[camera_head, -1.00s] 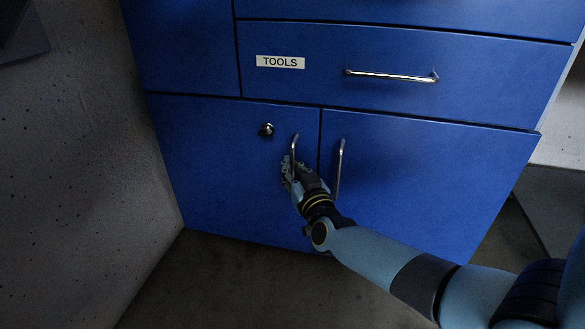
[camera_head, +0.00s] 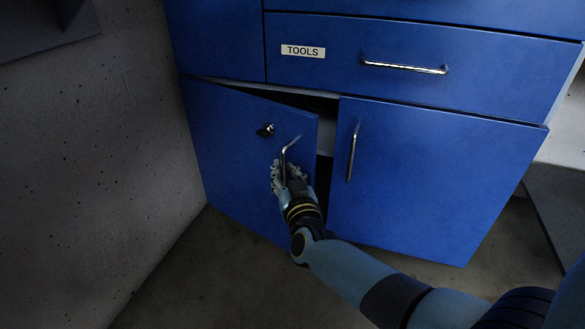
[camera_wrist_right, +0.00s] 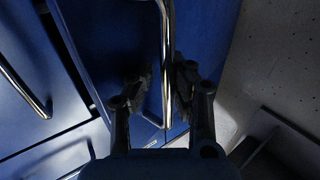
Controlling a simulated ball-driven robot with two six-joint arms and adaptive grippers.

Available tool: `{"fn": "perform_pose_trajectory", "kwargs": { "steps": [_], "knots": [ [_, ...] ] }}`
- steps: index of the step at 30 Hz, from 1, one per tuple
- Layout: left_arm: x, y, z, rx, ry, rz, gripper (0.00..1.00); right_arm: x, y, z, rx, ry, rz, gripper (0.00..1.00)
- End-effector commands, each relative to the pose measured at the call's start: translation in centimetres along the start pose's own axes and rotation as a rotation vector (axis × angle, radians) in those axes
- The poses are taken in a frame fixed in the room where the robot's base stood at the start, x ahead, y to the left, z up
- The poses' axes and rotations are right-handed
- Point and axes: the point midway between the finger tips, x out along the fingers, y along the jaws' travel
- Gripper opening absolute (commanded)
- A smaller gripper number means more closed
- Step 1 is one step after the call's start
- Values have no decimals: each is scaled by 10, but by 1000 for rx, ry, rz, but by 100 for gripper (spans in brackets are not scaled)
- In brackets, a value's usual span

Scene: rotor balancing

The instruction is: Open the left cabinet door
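The blue left cabinet door (camera_head: 225,145) stands partly open, its right edge swung out from the frame. A dark gap shows along its top and right side. Its metal handle (camera_head: 287,150) is near that right edge; in the right wrist view the handle (camera_wrist_right: 168,30) runs between my fingers. My right gripper (camera_head: 284,178) is at the handle's lower part. My left gripper is not in view.
The right cabinet door (camera_head: 420,180) is closed, with its own handle (camera_head: 352,152). A drawer (camera_head: 400,65) labelled TOOLS is above. A lock knob (camera_head: 265,130) sits on the left door. A speckled wall (camera_head: 95,150) stands close on the left. The floor (camera_head: 215,270) in front is clear.

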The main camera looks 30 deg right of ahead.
Motion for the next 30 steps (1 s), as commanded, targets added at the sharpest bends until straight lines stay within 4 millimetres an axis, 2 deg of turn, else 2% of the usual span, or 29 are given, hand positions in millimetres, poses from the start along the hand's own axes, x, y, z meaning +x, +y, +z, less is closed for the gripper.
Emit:
{"fn": "perform_pose_trajectory", "kwargs": {
  "steps": [1, 3, 17, 20, 30],
  "knots": [
    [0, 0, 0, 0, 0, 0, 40, -1, 0, 2, -1, -3, 0, 28],
    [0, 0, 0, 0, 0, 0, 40, -1, 0, 1, 0, -2, 0, 34],
    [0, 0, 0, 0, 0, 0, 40, -4, 0, 1, 1, -2, -1, 34],
    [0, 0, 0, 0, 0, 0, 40, -16, 0, 2, 2, -4, -1, 34],
    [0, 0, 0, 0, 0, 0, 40, -90, 1, 2, 1, -5, 1, 34]
  ]
}}
